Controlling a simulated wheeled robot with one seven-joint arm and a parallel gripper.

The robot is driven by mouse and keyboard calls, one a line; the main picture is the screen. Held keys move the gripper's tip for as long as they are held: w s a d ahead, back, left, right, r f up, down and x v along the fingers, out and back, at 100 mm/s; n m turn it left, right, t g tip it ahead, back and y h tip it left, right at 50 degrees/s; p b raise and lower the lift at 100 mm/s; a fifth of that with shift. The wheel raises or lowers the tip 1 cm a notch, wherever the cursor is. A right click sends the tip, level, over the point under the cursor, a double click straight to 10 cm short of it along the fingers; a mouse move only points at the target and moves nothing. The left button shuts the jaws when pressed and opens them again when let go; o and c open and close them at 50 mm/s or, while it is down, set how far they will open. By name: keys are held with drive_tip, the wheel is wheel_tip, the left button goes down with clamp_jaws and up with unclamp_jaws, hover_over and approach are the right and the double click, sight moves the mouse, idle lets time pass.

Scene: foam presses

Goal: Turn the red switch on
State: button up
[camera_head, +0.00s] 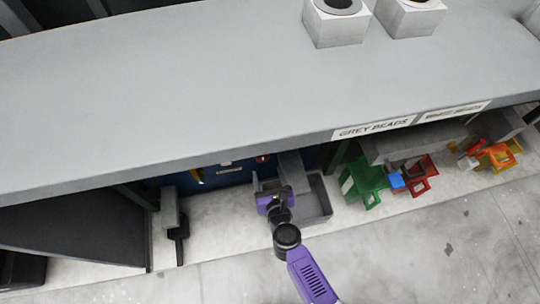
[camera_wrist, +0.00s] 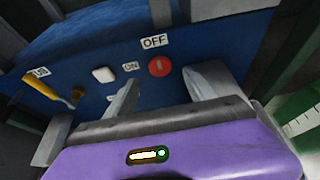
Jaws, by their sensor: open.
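The red switch (camera_wrist: 159,66) is a round knob on a blue panel (camera_wrist: 200,40). It has a small white mark on it, seemingly pointing up towards the OFF label (camera_wrist: 154,41). The ON label (camera_wrist: 131,66) is to its left. In the head view the switch (camera_head: 262,158) is a small red spot under the edge of the grey top. My gripper (camera_wrist: 160,82) is open and empty, its two grey fingers either side of the switch in the wrist view. I cannot tell whether they touch it. In the head view my gripper (camera_head: 268,188) is in front of the panel.
A white button (camera_wrist: 104,75) and a yellow lever (camera_wrist: 45,90) are left of the switch. The grey top (camera_head: 180,90) overhangs the panel. A grey bin (camera_head: 318,198) stands close right of my gripper, with green (camera_head: 368,182) and red (camera_head: 420,175) holders beyond.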

sight(262, 159)
drive_tip(key=b+x, duration=0.3)
drive_tip(key=x, duration=0.3)
drive_tip(key=shift+w+a+f, duration=0.1)
drive_tip(key=shift+w+f, duration=0.05)
drive_tip(key=shift+w+a+f+b, duration=0.2)
drive_tip(key=shift+w+b, duration=0.15)
drive_tip(key=shift+w, duration=0.3)
drive_tip(key=shift+r, duration=0.1)
drive_tip(key=shift+c, duration=0.2)
drive_tip(key=c, duration=1.3)
